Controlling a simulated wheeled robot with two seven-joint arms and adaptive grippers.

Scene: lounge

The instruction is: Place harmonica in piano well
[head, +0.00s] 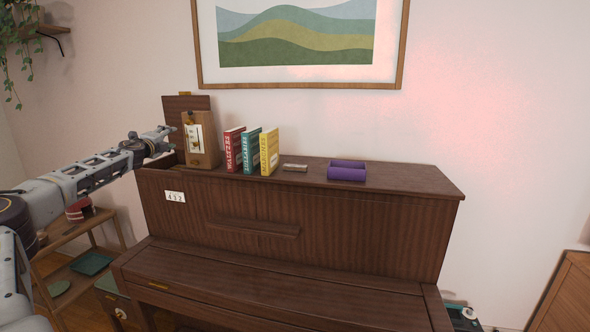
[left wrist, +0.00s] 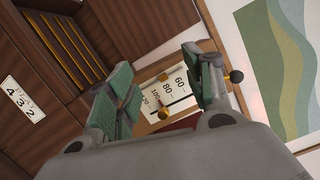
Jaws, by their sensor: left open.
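A small greyish bar that looks like the harmonica (head: 294,167) lies on the piano top (head: 405,178), between the yellow book and a purple case. The piano well is at the left end of the top, its lid (head: 187,104) raised. The well's inside, with brass-coloured bars (left wrist: 72,45), shows in the left wrist view. My left gripper (head: 165,140) is open and empty at the well's left end, beside the metronome. The left wrist view shows its spread fingers (left wrist: 160,88) with the metronome's scale behind them. My right gripper is out of view.
The wooden metronome (head: 201,143) stands between my left gripper and red (head: 233,150), teal (head: 250,151) and yellow (head: 269,152) upright books. An open purple case (head: 347,171) sits right of the harmonica. The top's right end is clear. A framed picture (head: 297,86) hangs behind.

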